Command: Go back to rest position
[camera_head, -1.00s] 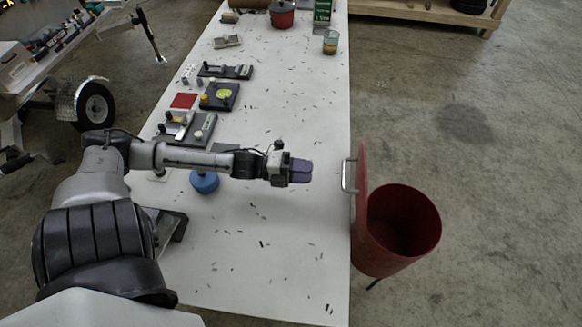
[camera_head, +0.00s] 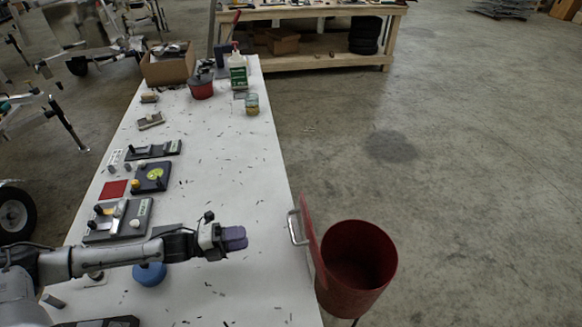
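My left gripper (camera_head: 234,238) shows in the head view over the white table (camera_head: 225,170). Its arm comes in from the lower left. Its two purple fingers lie close together with nothing visible between them. They point right, a little left of the handle of the red bin (camera_head: 357,268) and apart from it. My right gripper is not in view.
A blue round object (camera_head: 149,273) lies beside my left arm. Several boards with knobs (camera_head: 152,177) and a red square (camera_head: 113,189) line the table's left side. A red pot (camera_head: 201,87), a green-labelled bottle (camera_head: 238,70) and a jar (camera_head: 252,104) stand farther back.

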